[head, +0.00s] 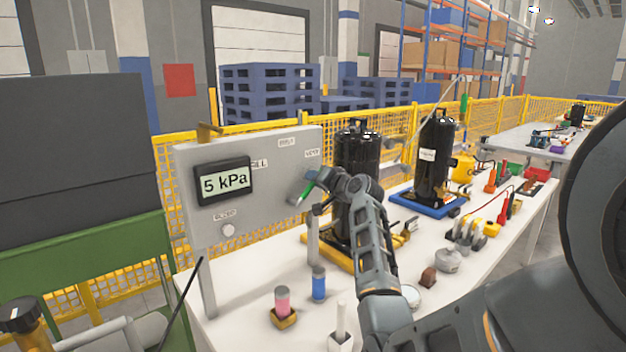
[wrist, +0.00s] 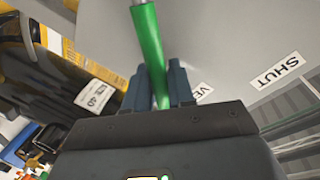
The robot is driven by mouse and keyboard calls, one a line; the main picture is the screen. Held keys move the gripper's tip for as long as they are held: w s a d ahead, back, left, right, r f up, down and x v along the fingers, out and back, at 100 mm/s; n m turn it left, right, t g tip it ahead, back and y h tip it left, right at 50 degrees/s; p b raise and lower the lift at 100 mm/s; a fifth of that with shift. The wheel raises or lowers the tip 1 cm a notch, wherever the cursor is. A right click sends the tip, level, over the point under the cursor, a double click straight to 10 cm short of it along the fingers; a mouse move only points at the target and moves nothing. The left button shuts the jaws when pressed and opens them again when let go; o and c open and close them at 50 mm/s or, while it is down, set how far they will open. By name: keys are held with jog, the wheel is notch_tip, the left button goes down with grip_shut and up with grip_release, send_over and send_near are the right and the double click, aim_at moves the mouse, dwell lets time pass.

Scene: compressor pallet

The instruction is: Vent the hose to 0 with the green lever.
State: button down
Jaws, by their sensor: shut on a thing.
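The green lever (head: 306,192) is on the right part of the grey panel (head: 262,203) in the head view, tilted. My gripper (head: 314,188) is at the lever. In the wrist view the green lever (wrist: 149,45) runs down between the two fingers of my gripper (wrist: 161,85), which are shut on it. The panel's display (head: 226,183) reads 5 kPa. A SHUT label (wrist: 274,72) and a partly hidden label beginning "VE" (wrist: 201,92) show on the panel in the wrist view. The hose cannot be made out clearly.
A black compressor (head: 357,165) stands just behind my arm, and another (head: 436,155) stands on a blue base farther right. A yellow mesh fence (head: 400,137) runs behind.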

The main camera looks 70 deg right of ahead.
dwell(0.3)
jog(key=c, duration=1.1)
grip_release()
jog(key=shift+d+f, duration=0.1)
jog(key=shift+s, duration=0.1)
jog(key=b+v, duration=0.1)
jog(key=v, duration=0.6)
jog(key=shift+s+a, duration=0.25)
